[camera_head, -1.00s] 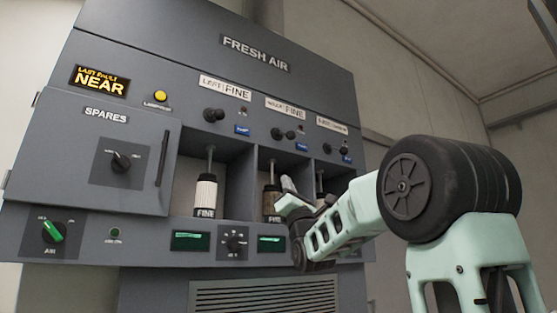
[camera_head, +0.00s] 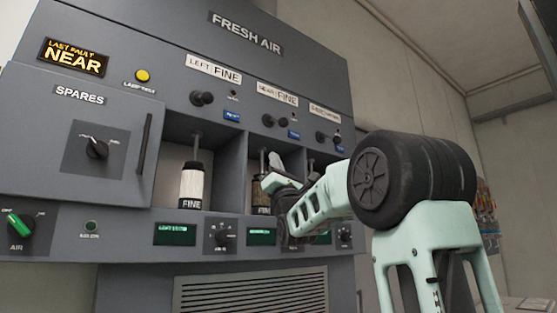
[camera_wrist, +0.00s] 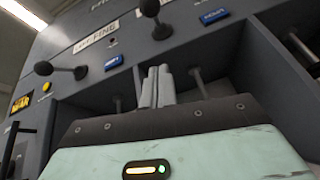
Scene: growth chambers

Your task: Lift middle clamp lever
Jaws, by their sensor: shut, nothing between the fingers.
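The middle clamp lever (camera_head: 269,120) is a short dark lever with a round knob, under the middle FINE label on the grey FRESH AIR panel. It also shows at the top of the wrist view (camera_wrist: 152,9). My gripper (camera_head: 276,161) is in front of the middle bay, below this lever and apart from it. In the wrist view my fingers (camera_wrist: 157,82) are closed together with nothing between them and point up toward the panel.
The left lever (camera_head: 201,98) and right lever (camera_head: 323,137) flank it. Blue tags (camera_head: 294,134) sit beside the levers. The left bay holds a white FINE cartridge (camera_head: 191,186). Bay dividers stand near my gripper. A SPARES door (camera_head: 80,130) is at left.

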